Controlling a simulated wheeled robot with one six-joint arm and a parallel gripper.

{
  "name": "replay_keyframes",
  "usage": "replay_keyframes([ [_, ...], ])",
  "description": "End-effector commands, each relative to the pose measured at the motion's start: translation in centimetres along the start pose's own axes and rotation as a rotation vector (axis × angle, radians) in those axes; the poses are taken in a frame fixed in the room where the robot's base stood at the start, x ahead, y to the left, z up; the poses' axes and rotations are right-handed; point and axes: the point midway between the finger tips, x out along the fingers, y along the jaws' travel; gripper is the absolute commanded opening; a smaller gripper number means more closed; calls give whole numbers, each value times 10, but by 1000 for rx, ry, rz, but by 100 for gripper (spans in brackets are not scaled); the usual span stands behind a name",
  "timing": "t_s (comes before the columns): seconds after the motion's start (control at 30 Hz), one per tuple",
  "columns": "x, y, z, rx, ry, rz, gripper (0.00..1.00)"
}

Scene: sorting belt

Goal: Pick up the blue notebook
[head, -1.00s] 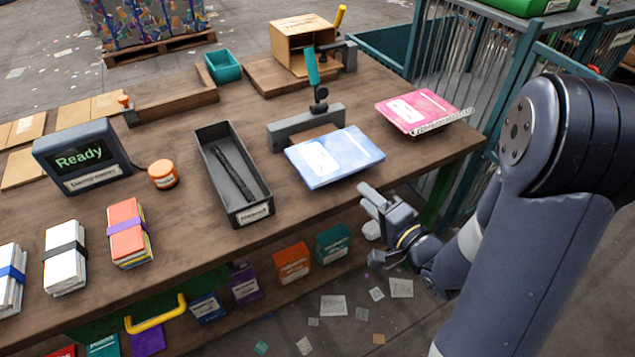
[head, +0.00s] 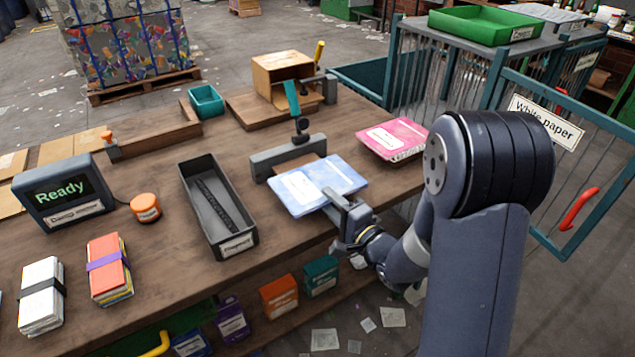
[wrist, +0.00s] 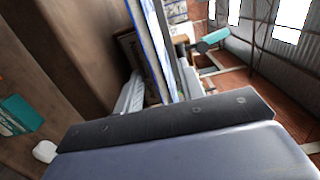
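The blue notebook (head: 310,183) lies flat near the table's front edge, in front of a grey clamp bar, with a white label on its cover. Its front right part is at my gripper (head: 340,213), which reaches in from the front right. In the wrist view the notebook's edge (wrist: 160,50) runs between the two fingers of my gripper (wrist: 158,92). The fingers are apart, one on each side of the notebook, and a gap shows beside it. The lower finger is largely hidden in the head view.
A pink notebook (head: 394,138) lies to the right. A dark grey tray (head: 245,240) stands to the left, beside an orange button (head: 146,207). The clamp bar (head: 288,156) is just behind the blue notebook. A teal metal fence (head: 440,70) stands at the right.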

Motion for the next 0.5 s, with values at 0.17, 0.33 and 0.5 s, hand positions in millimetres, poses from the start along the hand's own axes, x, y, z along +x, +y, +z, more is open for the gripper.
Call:
replay_keyframes([
  [0.17,18,0,0,0,0,1,37],
  [0.33,19,0,0,0,1,1,37],
  [0.5,19,0,0,0,0,1,29],
])
